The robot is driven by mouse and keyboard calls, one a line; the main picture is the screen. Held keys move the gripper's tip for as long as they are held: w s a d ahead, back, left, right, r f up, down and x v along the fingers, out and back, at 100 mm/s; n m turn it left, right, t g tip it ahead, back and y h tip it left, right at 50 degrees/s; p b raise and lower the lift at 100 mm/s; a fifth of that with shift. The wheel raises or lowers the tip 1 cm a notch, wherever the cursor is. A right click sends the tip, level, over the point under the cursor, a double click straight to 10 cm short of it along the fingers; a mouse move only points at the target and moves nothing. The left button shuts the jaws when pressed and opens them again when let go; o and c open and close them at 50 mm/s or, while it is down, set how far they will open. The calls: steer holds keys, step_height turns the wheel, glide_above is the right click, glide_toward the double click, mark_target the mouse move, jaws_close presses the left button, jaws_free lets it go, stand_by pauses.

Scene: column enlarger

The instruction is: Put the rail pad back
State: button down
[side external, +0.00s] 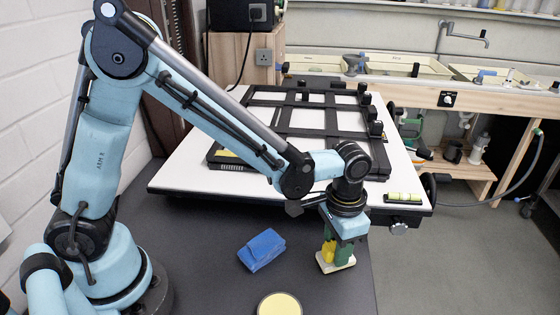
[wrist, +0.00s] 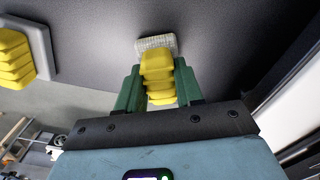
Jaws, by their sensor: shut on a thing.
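My gripper (side external: 331,246) has green fingers and points down over the dark table, in front of the white board. It is shut on a pad with a stepped yellow body (wrist: 159,78) and a pale, textured base (wrist: 156,44). In the side external view the pale base (side external: 337,263) shows under the fingers, close to the table top; I cannot tell whether it touches. A similar stepped yellow piece with a grey base (wrist: 42,45) is at the left edge of the wrist view, apart from my gripper.
A white board (side external: 180,177) bears a black frame (side external: 290,130) with several black knobs. A small level with a green vial (side external: 403,198) lies at its right corner. A blue block (side external: 262,250) and a round cream-topped thing (side external: 280,305) are on the table left of my gripper.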

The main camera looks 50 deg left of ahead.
steer(key=shift+f, duration=0.15)
steer(key=c, duration=0.6)
jaws_free()
steer(key=shift+c, duration=0.2)
steer(key=shift+r, duration=4)
step_height(320, 180, up, 12)
steer(key=shift+a, duration=0.1)
